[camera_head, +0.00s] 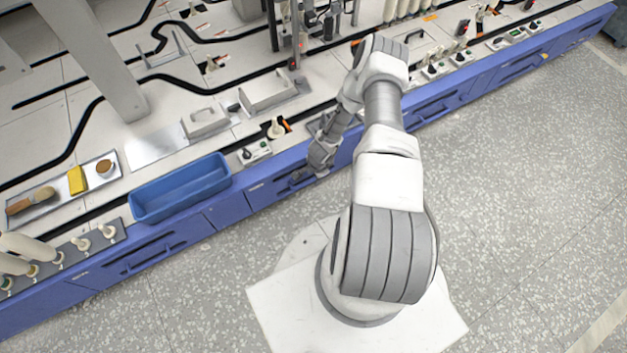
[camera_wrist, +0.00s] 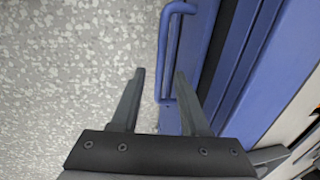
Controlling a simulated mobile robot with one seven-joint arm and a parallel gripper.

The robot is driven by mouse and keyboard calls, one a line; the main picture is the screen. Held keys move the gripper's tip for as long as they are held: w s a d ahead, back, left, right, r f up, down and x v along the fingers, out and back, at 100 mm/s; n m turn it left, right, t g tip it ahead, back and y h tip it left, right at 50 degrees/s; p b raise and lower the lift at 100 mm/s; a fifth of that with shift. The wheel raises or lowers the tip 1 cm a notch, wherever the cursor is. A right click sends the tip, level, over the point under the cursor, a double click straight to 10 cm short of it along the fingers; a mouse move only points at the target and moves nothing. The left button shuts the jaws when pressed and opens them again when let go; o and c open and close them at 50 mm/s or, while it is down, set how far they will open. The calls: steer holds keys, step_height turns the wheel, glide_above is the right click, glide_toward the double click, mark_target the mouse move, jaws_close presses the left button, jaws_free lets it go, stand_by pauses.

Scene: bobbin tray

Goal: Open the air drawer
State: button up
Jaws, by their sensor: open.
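A blue drawer front (camera_head: 262,192) with a handle lies in the bench's front face, below and beside my gripper (camera_head: 304,176) in the head view. Its label is too small to read. In the wrist view the blue bar handle (camera_wrist: 163,50) stands out from the blue front (camera_wrist: 193,50). My open gripper (camera_wrist: 159,75) has one dark finger on each side of the handle's lower end in this picture. I cannot tell whether either finger touches the bar. The drawer looks flush with the bench. My arm hides part of the front in the head view.
A blue bin (camera_head: 180,188) stands on the bench edge left of my gripper. A tray (camera_head: 62,190) with a brush, a yellow block and a cup lies farther left. Other blue drawers (camera_head: 150,257) line the bench. The speckled floor (camera_head: 520,180) in front is clear.

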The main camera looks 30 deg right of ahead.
steer(key=shift+w+f, duration=0.2)
steer(key=shift+f, duration=0.8)
jaws_close()
stand_by(0.8)
